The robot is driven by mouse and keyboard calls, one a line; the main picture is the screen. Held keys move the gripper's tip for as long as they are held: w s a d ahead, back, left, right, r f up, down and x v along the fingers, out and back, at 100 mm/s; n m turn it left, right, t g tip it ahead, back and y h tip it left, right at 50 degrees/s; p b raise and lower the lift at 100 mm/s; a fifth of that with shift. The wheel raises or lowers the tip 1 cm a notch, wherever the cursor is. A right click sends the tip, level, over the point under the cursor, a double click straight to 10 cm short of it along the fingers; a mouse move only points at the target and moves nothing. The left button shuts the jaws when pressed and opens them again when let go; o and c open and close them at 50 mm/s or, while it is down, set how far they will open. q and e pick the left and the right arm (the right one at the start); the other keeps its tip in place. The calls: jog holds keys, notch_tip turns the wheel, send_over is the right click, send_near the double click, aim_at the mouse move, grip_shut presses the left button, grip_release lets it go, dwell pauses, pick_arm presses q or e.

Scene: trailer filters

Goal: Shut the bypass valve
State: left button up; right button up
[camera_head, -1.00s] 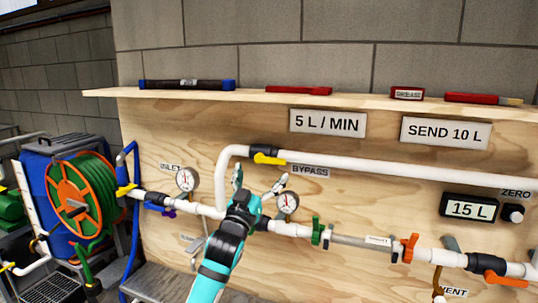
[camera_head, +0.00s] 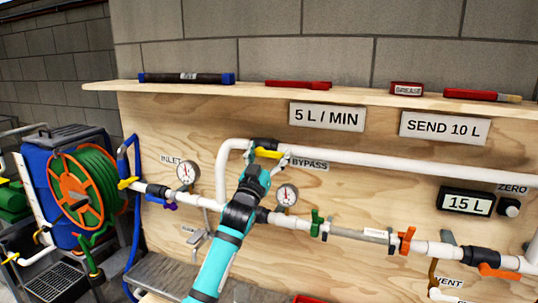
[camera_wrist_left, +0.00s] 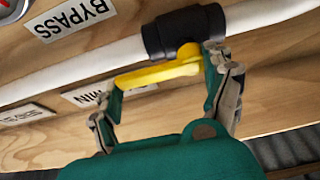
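The bypass valve has a black body (camera_head: 263,143) on the upper white pipe and a yellow lever handle (camera_head: 269,154) lying about along the pipe, by the BYPASS label (camera_head: 310,165). In the left wrist view the yellow handle (camera_wrist_left: 158,75) runs sideways from the black body (camera_wrist_left: 182,33). My left gripper (camera_head: 266,157) is at the handle with its fingers spread, one near each end of it. In the wrist view the gripper (camera_wrist_left: 162,80) is open around the handle's length; whether a finger touches it I cannot tell. My right gripper is not in view.
A gauge (camera_head: 287,195) and the lower pipe with a green valve handle (camera_head: 315,222) and an orange one (camera_head: 407,240) are close below and right of my arm. The wooden shelf (camera_head: 360,98) juts out above. A hose reel (camera_head: 82,190) stands at left.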

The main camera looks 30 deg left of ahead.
pick_arm(q)
jog(key=c, duration=0.9)
jog(key=shift+o, duration=0.2)
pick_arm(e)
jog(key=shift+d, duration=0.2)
